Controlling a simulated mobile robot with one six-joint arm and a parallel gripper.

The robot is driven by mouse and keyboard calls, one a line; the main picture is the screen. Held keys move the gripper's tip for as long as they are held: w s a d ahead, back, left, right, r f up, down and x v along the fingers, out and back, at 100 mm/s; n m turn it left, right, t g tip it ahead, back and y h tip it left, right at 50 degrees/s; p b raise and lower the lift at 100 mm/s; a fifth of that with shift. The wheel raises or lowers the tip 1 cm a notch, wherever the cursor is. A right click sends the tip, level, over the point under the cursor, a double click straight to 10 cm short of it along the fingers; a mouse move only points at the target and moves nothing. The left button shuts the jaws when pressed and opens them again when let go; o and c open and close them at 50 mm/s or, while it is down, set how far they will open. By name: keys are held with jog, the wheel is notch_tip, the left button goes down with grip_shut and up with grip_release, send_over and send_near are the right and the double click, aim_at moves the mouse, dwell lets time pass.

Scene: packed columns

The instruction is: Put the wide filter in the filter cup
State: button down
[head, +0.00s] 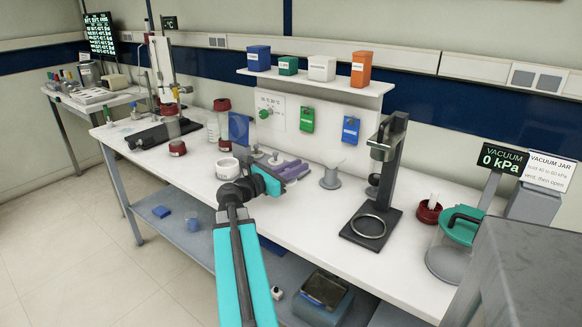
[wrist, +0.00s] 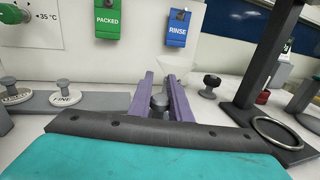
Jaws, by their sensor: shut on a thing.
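My gripper (head: 293,171), with purple fingers, is over the white bench by the grey filter rack (wrist: 103,101). In the wrist view its fingers (wrist: 161,84) are shut on a grey knob, which I take for the wide filter (wrist: 160,103). The filter's lower part is hidden behind my gripper's dark edge, and I cannot tell whether it touches the rack. Two other knobbed filters stand in the rack, one marked FINE (wrist: 65,92). A white open cup (head: 228,168), which looks like the filter cup, stands left of my gripper on the bench.
Farther right are a dark press stand (head: 392,165), a red dish (head: 429,211) and the green-lidded vacuum jar (head: 458,228). Green and blue tags hang behind. The bench front is mostly clear.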

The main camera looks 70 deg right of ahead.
jog(key=w+n+t, duration=1.2)
jog(key=w+t, duration=0.6)
jog(key=w, duration=0.4)
jog(key=w+a+n+t+y+p, duration=0.1)
jog(key=w+a+n+t+y, duration=0.2)
jog(key=a+n+t+y, duration=0.25)
jog(key=s+d+y+p, duration=0.1)
jog(key=s+y, duration=0.1)
jog(key=s, duration=0.7)
jog(key=shift+s+r+t+p, duration=0.3)
jog(key=shift+r+t+p, duration=0.05)
jog(key=shift+r, duration=0.05)
jog(key=shift+n, duration=0.25)
jog(key=p+x, duration=0.1)
jog(key=x, duration=1.3)
jog(key=shift+r+p, duration=0.1)
jog(key=shift+p, duration=0.25)
